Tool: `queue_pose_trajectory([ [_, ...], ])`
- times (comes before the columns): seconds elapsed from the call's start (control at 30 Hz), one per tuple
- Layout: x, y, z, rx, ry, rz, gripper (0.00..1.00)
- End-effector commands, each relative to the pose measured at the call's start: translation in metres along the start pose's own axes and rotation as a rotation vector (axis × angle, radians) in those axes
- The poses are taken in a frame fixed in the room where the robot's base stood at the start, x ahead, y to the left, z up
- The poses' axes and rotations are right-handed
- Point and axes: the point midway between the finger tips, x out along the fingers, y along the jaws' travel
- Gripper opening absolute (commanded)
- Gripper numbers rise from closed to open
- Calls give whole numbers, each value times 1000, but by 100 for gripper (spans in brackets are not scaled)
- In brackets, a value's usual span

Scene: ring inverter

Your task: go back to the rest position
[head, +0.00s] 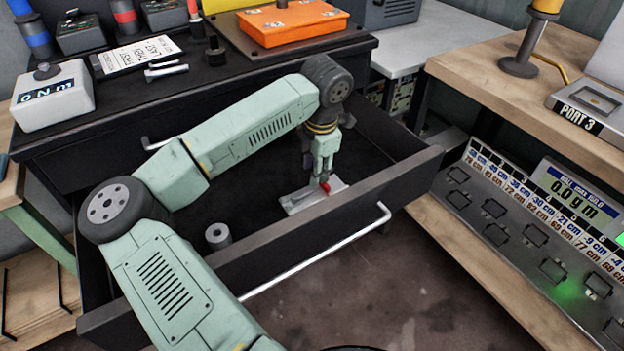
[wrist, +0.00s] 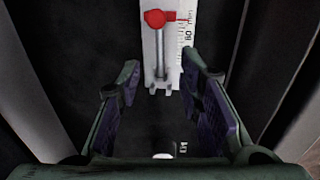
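My gripper (head: 320,174) is down inside the open black drawer (head: 290,245), with my arm reaching over the drawer from the lower left. In the wrist view my gripper (wrist: 161,84) has its two purple-padded fingers apart, with nothing held between them. A light grey plate with a red knob, a metal rod and a printed scale (wrist: 151,50) lies on the drawer floor just beyond the fingertips. In the head view this plate (head: 300,203) lies beneath the fingers, which partly hide it. I cannot tell whether the fingers touch it.
A grey cylinder (head: 218,236) stands in the drawer, left of the plate. The drawer's front wall and handle (head: 320,258) are close to my gripper. A white box marked "0 N.m" (head: 52,95) and an orange case (head: 293,22) are on the worktop above. A wooden bench (head: 480,75) is at right.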

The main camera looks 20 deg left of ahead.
Motion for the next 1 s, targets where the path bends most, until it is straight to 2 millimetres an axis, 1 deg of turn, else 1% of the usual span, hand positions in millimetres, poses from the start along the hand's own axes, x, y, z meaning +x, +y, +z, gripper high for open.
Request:
queue_pose_trajectory([
  [0.03,-11,1,0,1,1,4,33],
  [0.1,-24,1,0,0,1,4,33],
  [0.2,-38,0,0,0,1,2,33],
  [0.3,-47,0,0,0,0,1,33],
  [0.47,-52,0,0,0,1,0,33],
  [0.57,-60,1,0,0,0,0,33],
  [0.67,-84,5,0,0,0,0,33],
  [0.9,-172,19,0,0,0,0,33],
  [0.93,-164,17,-1,0,2,-2,33],
  [0.97,-151,15,-1,0,2,-3,33],
  [1.0,-150,15,0,0,1,-2,33],
])
